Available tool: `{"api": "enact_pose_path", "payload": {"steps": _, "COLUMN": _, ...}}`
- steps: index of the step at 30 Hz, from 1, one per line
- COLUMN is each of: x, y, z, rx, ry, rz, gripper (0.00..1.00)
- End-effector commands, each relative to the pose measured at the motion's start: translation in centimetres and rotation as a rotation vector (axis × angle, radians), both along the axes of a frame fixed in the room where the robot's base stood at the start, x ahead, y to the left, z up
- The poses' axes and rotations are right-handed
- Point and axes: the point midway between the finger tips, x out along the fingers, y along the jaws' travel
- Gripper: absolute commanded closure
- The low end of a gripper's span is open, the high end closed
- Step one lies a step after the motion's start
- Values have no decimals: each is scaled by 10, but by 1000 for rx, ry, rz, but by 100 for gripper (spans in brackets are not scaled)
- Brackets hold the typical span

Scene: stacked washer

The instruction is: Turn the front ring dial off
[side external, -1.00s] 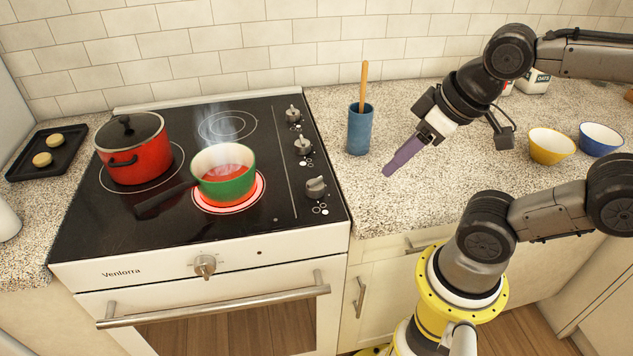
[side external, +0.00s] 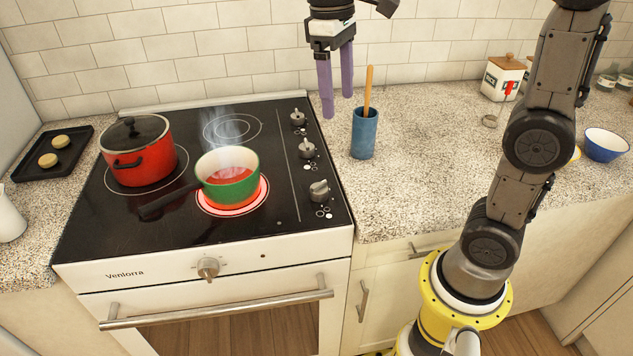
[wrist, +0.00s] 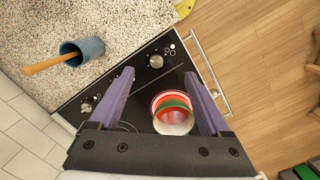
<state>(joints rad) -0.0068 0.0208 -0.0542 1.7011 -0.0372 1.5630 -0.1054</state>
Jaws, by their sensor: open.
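The front ring dial (side external: 319,190) is a grey knob, the nearest of three along the cooktop's right edge, with small circle marks beside it. In the wrist view a knob (wrist: 156,61) shows just beyond and between my fingertips. A green pot (side external: 228,180) with red contents steams on a glowing red ring; it also shows in the wrist view (wrist: 172,112). My gripper (side external: 337,105) is open and empty, purple fingers pointing down. It hangs above the cooktop's back right side, apart from the dials.
The middle dial (side external: 307,148) and back dial (side external: 297,117) stand behind the front one. A blue crock (side external: 364,135) with a wooden utensil stands right of the stove. A red lidded pot (side external: 138,152) sits left. An oven knob (side external: 208,268) is on the front panel.

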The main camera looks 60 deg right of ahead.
Motion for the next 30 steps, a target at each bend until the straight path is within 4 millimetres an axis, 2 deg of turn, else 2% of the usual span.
{"api": "enact_pose_path", "payload": {"steps": 1, "x": 17, "y": 0, "z": -7, "rx": -2, "ry": 44, "rz": 3, "gripper": 19}}
{"api": "enact_pose_path", "payload": {"steps": 6, "x": 62, "y": 0, "z": -36, "rx": -7, "ry": 165, "rz": 9, "gripper": 19}}
{"api": "enact_pose_path", "payload": {"steps": 9, "x": 83, "y": 0, "z": -58, "rx": -9, "ry": 215, "rz": 10, "gripper": 19}}
{"api": "enact_pose_path", "payload": {"steps": 12, "x": 95, "y": 1, "z": -78, "rx": -9, "ry": 253, "rz": 11, "gripper": 19}}
{"api": "enact_pose_path", "payload": {"steps": 17, "x": 98, "y": 1, "z": -97, "rx": -10, "ry": 299, "rz": 12, "gripper": 19}}
{"api": "enact_pose_path", "payload": {"steps": 23, "x": 91, "y": 0, "z": -114, "rx": -10, "ry": 306, "rz": 11, "gripper": 19}}
{"api": "enact_pose_path", "payload": {"steps": 30, "x": 73, "y": -2, "z": -156, "rx": -10, "ry": 307, "rz": 11, "gripper": 19}}
